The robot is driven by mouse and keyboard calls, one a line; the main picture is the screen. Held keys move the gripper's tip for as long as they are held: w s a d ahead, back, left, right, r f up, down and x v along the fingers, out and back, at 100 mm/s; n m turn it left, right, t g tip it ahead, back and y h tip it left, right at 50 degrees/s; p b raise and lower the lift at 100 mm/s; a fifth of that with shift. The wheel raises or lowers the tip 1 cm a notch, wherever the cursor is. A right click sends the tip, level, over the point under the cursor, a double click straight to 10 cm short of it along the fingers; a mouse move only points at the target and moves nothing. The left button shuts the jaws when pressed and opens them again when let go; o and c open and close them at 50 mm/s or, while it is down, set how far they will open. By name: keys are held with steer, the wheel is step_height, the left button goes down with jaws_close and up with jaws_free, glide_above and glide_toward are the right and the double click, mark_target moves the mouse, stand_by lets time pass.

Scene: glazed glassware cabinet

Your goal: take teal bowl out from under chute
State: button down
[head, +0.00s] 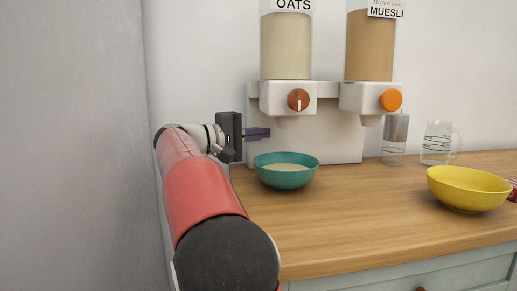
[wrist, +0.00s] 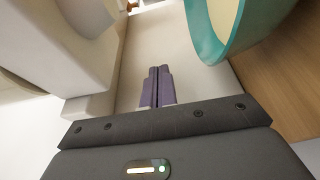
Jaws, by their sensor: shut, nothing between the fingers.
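The teal bowl (head: 286,176) stands upright on the wooden counter under the oats chute, with pale contents in it. In the wrist view part of its rim and side (wrist: 207,40) shows at the top right. My gripper (head: 268,134) is shut and empty, to the left of the bowl and a little above its rim, apart from it. Its purple fingers (wrist: 159,72) are together in the wrist view. The oats dispenser (head: 286,48) has a brown knob (head: 298,100) and a white chute (head: 287,121) above the bowl.
The muesli dispenser (head: 371,48) with an orange knob (head: 391,100) stands to the right. A yellow bowl (head: 468,190), a glass jar (head: 394,140) and a glass jug (head: 436,143) are further right. A grey wall (head: 75,150) is close on the left. The front counter is clear.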

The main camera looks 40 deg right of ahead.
mark_target(258, 152)
steer(key=f, duration=0.1)
steer(key=w+f, duration=0.1)
steer(key=f, duration=0.1)
steer(key=d+f, duration=0.1)
steer(key=f, duration=0.1)
steer(key=shift+w+b, duration=0.2)
steer(key=shift+b, duration=0.15)
steer(key=shift+s+a, duration=0.35)
steer(key=shift+s, duration=0.1)
